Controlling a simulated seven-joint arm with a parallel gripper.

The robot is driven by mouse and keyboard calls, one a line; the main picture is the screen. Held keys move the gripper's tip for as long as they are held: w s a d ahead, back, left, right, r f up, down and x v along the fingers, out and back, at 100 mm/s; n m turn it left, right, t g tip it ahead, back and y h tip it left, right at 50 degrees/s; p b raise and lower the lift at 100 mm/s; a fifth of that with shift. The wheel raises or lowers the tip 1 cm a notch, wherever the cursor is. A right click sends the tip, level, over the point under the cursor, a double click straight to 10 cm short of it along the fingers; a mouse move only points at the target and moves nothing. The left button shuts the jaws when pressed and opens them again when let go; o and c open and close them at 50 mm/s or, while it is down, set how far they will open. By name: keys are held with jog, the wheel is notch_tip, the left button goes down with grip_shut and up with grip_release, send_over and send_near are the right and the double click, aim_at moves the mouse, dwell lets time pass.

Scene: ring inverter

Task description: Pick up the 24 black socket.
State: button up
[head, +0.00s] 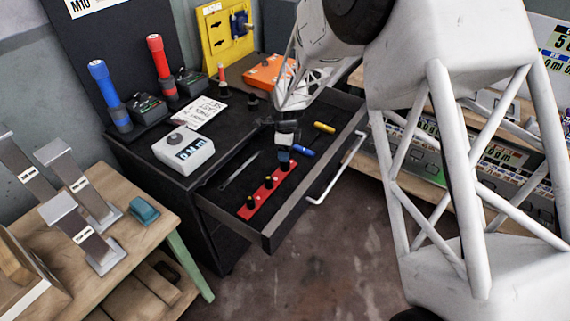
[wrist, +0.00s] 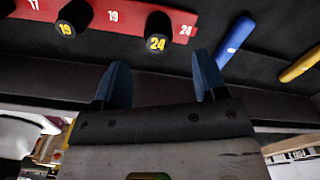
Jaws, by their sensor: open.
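The 24 black socket (wrist: 158,35) stands on the red rail (wrist: 185,16) in the wrist view, with a yellow 24 on its end and a 24 label beside it. In the head view the red rail (head: 260,194) lies in the open drawer, and the socket at its far end (head: 284,167) is just below my gripper (head: 285,154). My gripper is open, and its two blue fingers (wrist: 160,62) are apart in the wrist view. The 24 socket appears beyond the gap between the fingertips, with nothing held.
The black 19 socket (wrist: 74,18) stands on the same rail to the left. A blue handle (wrist: 236,40) and a yellow handle (wrist: 300,64) lie to the right in the drawer. The drawer's front wall (head: 318,190) and white pull (head: 336,172) are close by.

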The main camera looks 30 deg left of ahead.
aim_at(285, 163)
jog(key=shift+f, duration=1.05)
jog(key=shift+f, duration=0.1)
jog(key=shift+s+f, duration=0.15)
jog(key=shift+f, duration=2.35)
jog(key=c, duration=1)
jog(key=shift+c, duration=0.2)
jog(key=shift+r, duration=0.1)
jog(key=shift+r, duration=4.95)
